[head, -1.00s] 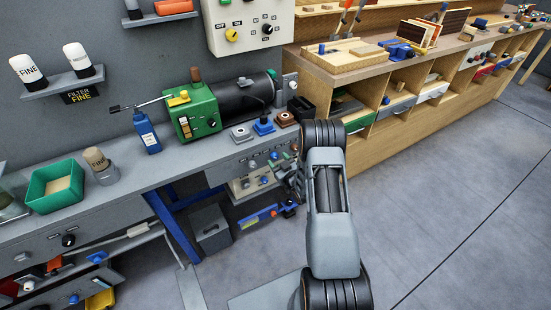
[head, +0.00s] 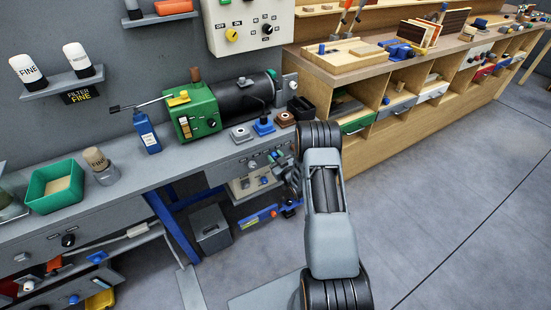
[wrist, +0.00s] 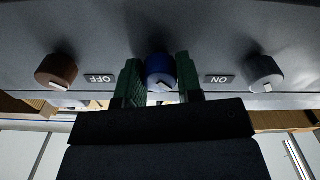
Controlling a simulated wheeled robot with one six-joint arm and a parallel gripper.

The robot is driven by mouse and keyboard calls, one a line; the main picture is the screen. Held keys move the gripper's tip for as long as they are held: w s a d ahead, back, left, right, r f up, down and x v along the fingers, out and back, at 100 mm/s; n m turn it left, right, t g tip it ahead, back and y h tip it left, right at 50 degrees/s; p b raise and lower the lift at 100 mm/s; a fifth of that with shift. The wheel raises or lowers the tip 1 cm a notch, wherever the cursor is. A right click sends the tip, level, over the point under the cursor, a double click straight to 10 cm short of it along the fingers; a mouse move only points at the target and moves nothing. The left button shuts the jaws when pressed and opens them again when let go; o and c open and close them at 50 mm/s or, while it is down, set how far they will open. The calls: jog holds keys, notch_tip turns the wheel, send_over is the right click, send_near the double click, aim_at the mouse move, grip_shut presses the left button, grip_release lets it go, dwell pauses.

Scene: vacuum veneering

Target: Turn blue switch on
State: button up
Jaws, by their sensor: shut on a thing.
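The blue switch (wrist: 159,70) is a round knob on a grey panel, seen in the wrist view at the upper middle. It has a pale pointer mark on its front. An OFF label (wrist: 100,78) is on its left and an ON label (wrist: 219,79) on its right, both upside down in this view. My gripper (wrist: 160,82) has its two green fingers on either side of the blue knob, shut on it. In the head view my gripper (head: 284,168) is at the bench's front panel, and I cannot clearly make out the blue switch there.
A brown knob (wrist: 57,71) and a grey knob (wrist: 263,73) flank the blue one. On the bench above stand a green and black machine (head: 198,112) and a blue bottle (head: 146,133). Open floor (head: 440,190) lies to the right.

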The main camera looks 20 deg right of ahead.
jog(key=shift+c, duration=1.2)
jog(key=shift+m, duration=0.3)
jog(key=m+b, duration=0.3)
jog(key=shift+f+m, duration=0.15)
jog(key=shift+m, duration=0.15)
jog(key=m+b, duration=0.2)
jog(key=m, duration=0.2)
jog(key=shift+m, duration=0.3)
jog(key=m+b, duration=0.1)
jog(key=m, duration=0.3)
jog(key=shift+m+b, duration=0.3)
jog(key=shift+m, duration=2.2)
